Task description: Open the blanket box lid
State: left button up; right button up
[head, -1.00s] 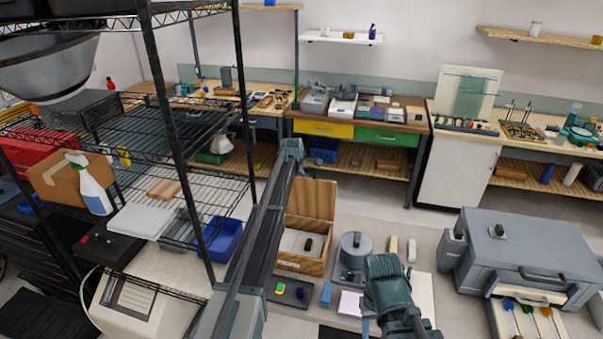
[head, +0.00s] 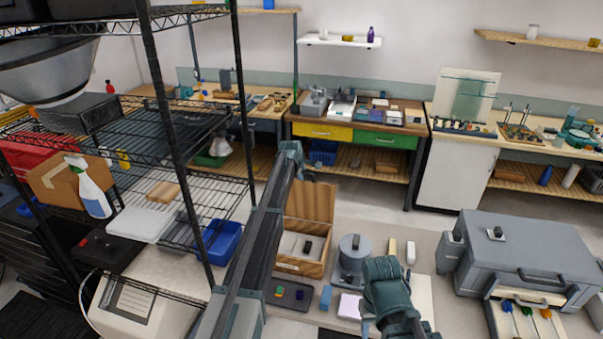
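A grey pot (head: 354,250) stands right of the box. A dark tray (head: 288,295) with small coloured items lies in front. A large grey chest (head: 530,250) is at right. A wire rack (head: 170,130) with a blue bin (head: 221,240) is at left. Floor behind the box is clear.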

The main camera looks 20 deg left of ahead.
pick_arm(q)
jog(key=shift+s, duration=0.1)
jog(key=shift+s+r+p, duration=0.25)
jog(key=shift+r+p, duration=0.25)
jog(key=shift+p, duration=0.15)
jog(key=p+v, duration=0.4)
jog(key=v, duration=0.2)
jog(key=shift+s+p, duration=0.15)
jog(key=shift+p, duration=0.25)
jog(key=s+d+f+m+g+b, duration=0.2)
jog(key=s+d+f+m+b, duration=0.45)
jog(key=s, duration=0.45)
jog(key=s+d+f+m+g+b, duration=0.1)
jog(key=s+d+f+m+b, duration=0.3)
jog(key=s+d+f, duration=0.5)
jog(key=s+d+f+m+g+b, duration=0.1)
jog(key=s+f+m+b, duration=0.2)
jog(key=s, duration=0.7)
jog(key=s+d+f+m+g+y+b, duration=0.1)
jog(key=s+f+m+b, duration=0.3)
jog(key=s, duration=0.6)
jog(key=s+d+f+m+g+b, duration=0.3)
jog(key=s+f+m+b, duration=0.1)
jog(key=s, duration=0.6)
jog(key=shift+s+d+f+b, duration=0.2)
jog(key=shift+s+f+b, duration=0.15)
jog(key=shift+b, duration=0.3)
